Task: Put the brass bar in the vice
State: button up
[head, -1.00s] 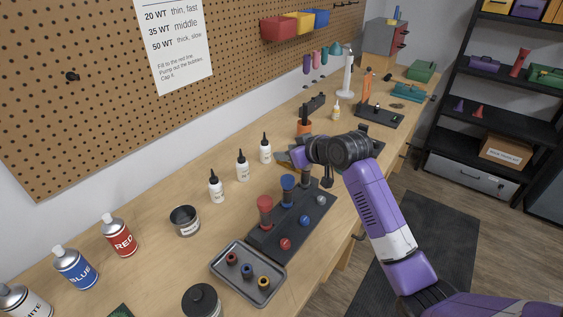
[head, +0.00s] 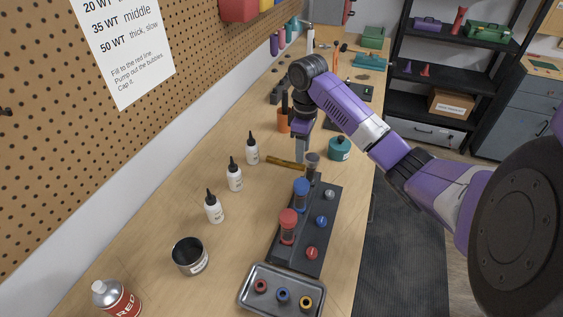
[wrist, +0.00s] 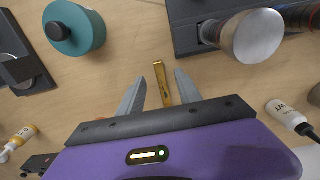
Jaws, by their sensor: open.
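The brass bar (head: 285,162) lies flat on the bench, between the white bottles and the dark damper stand. In the wrist view the bar (wrist: 162,82) shows between my two fingers, with its near end hidden by my gripper body. My gripper (head: 301,158) points down over the bar's right end. In the wrist view my gripper (wrist: 160,88) is open, with a finger on each side of the bar and a gap to both. I cannot tell if the fingertips are down at the bar's height. I cannot pick out the vice for sure.
A teal jar (head: 339,149) stands right of my gripper. The damper stand (head: 285,250) and a metal tray (head: 250,301) are nearer. White bottles (head: 234,175) stand to the left. An orange holder (head: 284,121) and dark blocks (head: 277,93) stand beyond.

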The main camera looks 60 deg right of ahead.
aim_at(301, 165)
notch_tip(301, 165, down, 6)
jog(key=shift+d+r+p, duration=0.1)
jog(key=shift+p, duration=0.65)
grip_shut()
